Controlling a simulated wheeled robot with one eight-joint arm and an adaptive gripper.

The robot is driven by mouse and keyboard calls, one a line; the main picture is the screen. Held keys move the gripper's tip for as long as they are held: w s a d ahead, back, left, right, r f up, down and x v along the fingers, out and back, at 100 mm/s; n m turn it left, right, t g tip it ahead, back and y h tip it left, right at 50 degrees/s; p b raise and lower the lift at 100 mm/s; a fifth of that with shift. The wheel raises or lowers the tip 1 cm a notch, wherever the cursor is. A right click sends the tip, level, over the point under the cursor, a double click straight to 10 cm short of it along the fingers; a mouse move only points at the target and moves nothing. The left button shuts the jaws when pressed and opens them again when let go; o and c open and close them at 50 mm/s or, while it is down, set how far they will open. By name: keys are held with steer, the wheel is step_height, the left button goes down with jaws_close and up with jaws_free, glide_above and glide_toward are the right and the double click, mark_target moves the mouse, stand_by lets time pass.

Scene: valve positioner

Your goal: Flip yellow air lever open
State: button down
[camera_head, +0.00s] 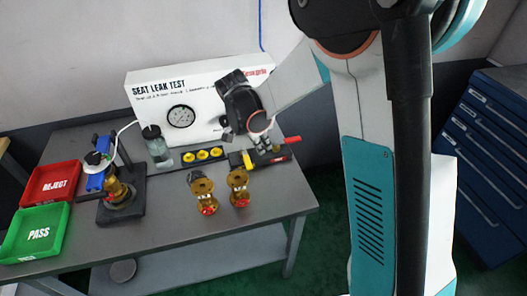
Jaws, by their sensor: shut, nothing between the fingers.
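A small yellow lever (248,159) shows on the left of a black block (277,157) at the right rear of the bench. I take it for the air lever; its exact angle is too small to tell. My gripper (268,146) comes down from above, just right of the yellow lever and over the block. Its fingers are shut and hold nothing. I cannot tell whether they touch the lever or the block. A red handle (292,140) sticks out to the right of the fingers. The gripper hides part of the block.
A white seat leak test panel (153,105) with a gauge stands behind. Yellow caps (203,155) sit left of the block, beside a clear jar (158,150). Two brass valves (202,190) (238,187) stand in front. A clamp fixture (117,190), red tray (52,184) and green tray (35,233) are left.

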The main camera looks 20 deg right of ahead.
steer(key=shift+p+v, duration=0.6)
steer(key=shift+v, duration=1.8)
steer(key=shift+w+d, duration=0.15)
steer(key=s+d+r+n+t+y, duration=0.2)
steer(key=s+d+r+n+t, duration=0.1)
steer(key=s+r+n, duration=0.55)
steer(key=s+d+r+n+t+y, duration=0.1)
steer(key=s+r+n+t, duration=0.2)
steer(key=s+n, duration=0.4)
steer(key=shift+s+r+y, duration=0.4)
steer(key=shift+s+r, duration=0.25)
steer(key=shift+s, duration=3.35)
